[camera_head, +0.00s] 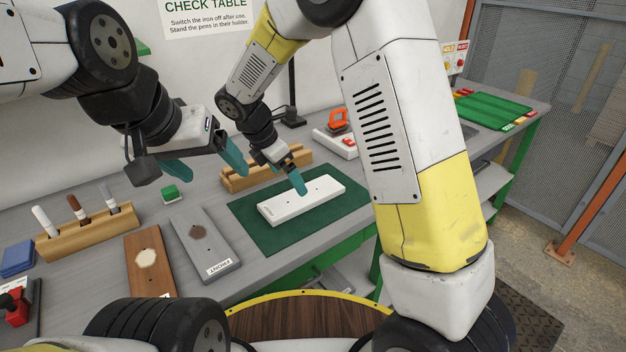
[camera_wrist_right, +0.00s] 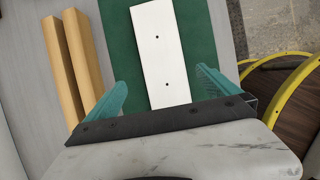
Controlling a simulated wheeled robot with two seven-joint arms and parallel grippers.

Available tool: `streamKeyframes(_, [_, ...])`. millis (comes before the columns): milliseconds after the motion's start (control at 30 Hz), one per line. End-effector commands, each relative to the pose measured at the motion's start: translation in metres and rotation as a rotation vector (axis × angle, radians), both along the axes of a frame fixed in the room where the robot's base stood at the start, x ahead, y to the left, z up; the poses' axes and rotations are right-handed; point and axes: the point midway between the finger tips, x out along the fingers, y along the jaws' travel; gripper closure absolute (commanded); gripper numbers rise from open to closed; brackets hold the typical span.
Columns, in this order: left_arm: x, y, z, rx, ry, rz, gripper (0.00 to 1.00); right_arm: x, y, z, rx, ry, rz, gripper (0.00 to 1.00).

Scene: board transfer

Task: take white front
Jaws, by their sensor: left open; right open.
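A white front (camera_head: 312,203) lies flat on a dark green mat (camera_head: 256,238) on the grey table; it has two small dark holes and a label on its near end. In the right wrist view the white front (camera_wrist_right: 157,52) runs up between the teal fingers. My right gripper (camera_head: 298,178) is open and hangs over the far side of the white front; in its wrist view the fingers (camera_wrist_right: 160,92) stand on either side of the plate, and I cannot tell the height. My left gripper (camera_head: 205,165) is open and empty, above the table to the left.
A grey front (camera_head: 190,250) and a brown front (camera_head: 150,248) lie left of the mat. A wooden rack (camera_head: 240,182) stands behind the mat. A pen holder (camera_head: 95,232), blue pads (camera_head: 17,257) and a green block (camera_head: 170,192) are further left.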

Motion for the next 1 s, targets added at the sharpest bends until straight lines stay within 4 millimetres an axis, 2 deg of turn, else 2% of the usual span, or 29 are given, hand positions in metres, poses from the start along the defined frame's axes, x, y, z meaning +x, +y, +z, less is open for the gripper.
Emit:
streamKeyframes(533, [0.0,0.0,0.0,0.0,0.0,0.0,0.19,0.011,-0.03,-0.062,-0.001,0.002,-0.003,0.0])
streamKeyframes(833, [0.0,0.0,0.0,0.0,0.0,0.0,0.19,0.013,-0.032,-0.067,0.001,0.0,-0.003,0.0])
streamKeyframes(867, [0.0,0.0,0.0,0.0,0.0,0.0,0.19,0.013,-0.032,-0.067,0.001,0.0,-0.003,0.02])
streamKeyframes(1000, [0.0,0.0,0.0,0.0,0.0,0.0,0.19,0.013,-0.032,-0.067,0.001,0.0,-0.003,0.29])
